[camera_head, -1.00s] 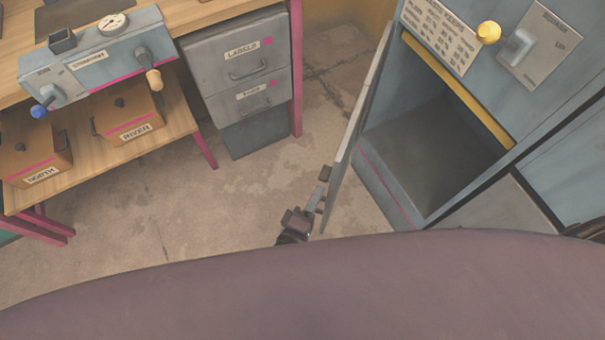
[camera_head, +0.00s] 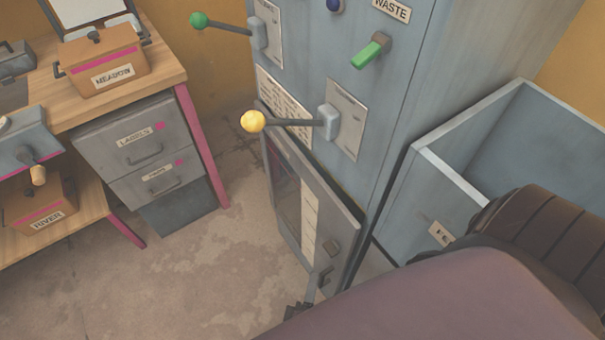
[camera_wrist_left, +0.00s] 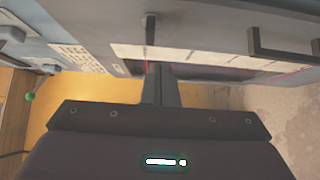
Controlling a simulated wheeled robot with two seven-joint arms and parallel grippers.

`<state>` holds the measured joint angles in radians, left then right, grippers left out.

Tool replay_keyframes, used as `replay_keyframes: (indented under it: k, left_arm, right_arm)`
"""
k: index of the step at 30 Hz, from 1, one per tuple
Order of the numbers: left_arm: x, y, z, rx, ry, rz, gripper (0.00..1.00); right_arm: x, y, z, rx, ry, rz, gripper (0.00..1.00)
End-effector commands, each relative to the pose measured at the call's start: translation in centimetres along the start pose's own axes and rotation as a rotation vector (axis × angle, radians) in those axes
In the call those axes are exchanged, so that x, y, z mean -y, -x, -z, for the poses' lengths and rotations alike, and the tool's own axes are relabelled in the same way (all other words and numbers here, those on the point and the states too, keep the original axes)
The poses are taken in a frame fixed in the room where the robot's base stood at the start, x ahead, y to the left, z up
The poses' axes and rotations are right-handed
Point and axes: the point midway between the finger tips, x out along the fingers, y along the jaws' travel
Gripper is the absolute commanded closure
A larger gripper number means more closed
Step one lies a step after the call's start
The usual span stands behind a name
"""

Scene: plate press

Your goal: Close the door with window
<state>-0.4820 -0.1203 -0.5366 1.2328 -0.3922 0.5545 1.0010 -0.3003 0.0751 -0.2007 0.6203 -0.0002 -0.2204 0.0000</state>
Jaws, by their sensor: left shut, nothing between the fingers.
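The door with window (camera_head: 338,210) is on the front of the grey-blue press cabinet. It is grey, with a dark window (camera_head: 284,180) and a pale strip down its face. It stands close to the cabinet front, with a dark gap along its top edge; I cannot tell if it is fully shut. My right gripper is out of view.
A yellow-knobbed lever (camera_head: 253,121) sticks out above the door, with a green-knobbed lever (camera_head: 199,20) higher up. An open grey bin (camera_head: 445,180) stands at the right. A drawer cabinet (camera_head: 150,160) is at the left. The floor (camera_head: 200,280) between is clear.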

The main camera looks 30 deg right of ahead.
Motion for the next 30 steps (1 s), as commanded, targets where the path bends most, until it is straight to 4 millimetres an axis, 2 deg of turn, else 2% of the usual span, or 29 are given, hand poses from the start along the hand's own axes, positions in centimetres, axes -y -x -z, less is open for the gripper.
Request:
replay_keyframes:
  k: [17,20,30]
  left_arm:
    - [0.0,-0.1,-0.3,0.006,0.001,0.000,1.00]
    - [0.0,0.8,-0.3,0.006,0.001,0.001,1.00]
    - [0.1,6.3,-0.3,0.007,0.001,0.002,1.00]
  right_arm:
    - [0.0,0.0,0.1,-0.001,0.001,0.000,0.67]
    - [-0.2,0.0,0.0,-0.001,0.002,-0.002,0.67]
    - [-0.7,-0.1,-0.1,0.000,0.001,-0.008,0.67]
